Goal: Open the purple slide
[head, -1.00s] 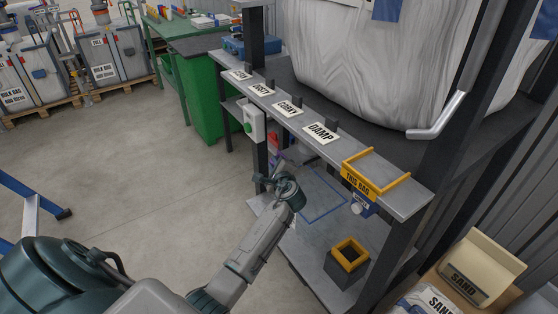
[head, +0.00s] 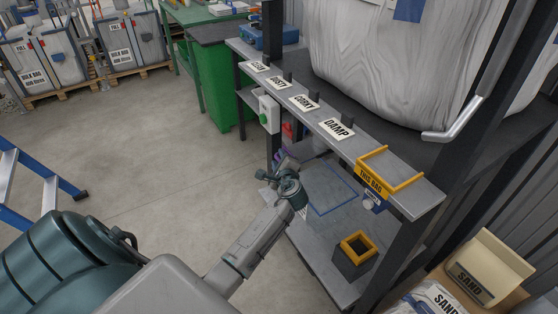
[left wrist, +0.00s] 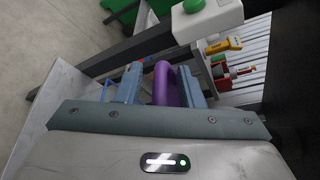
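The purple slide shows as a rounded purple handle (left wrist: 166,84) in the left wrist view. A small bit of purple (head: 279,156) shows beside my left gripper in the head view, mostly hidden by it. My left gripper (left wrist: 160,84) has its two blue-grey fingers apart, one on each side of the purple handle. A gap shows between the left finger and the handle; the right finger is very close to it, and I cannot tell whether they touch. My left gripper (head: 284,164) is low beside the shelf frame in the head view. My right gripper is not in view.
A grey box with a green button (head: 268,114) is on the frame near the gripper. A labelled ledge (head: 315,120) runs above, with a yellow holder (head: 388,170). A yellow-rimmed bin (head: 354,257) stands on the lower shelf (head: 318,235). Open floor lies left.

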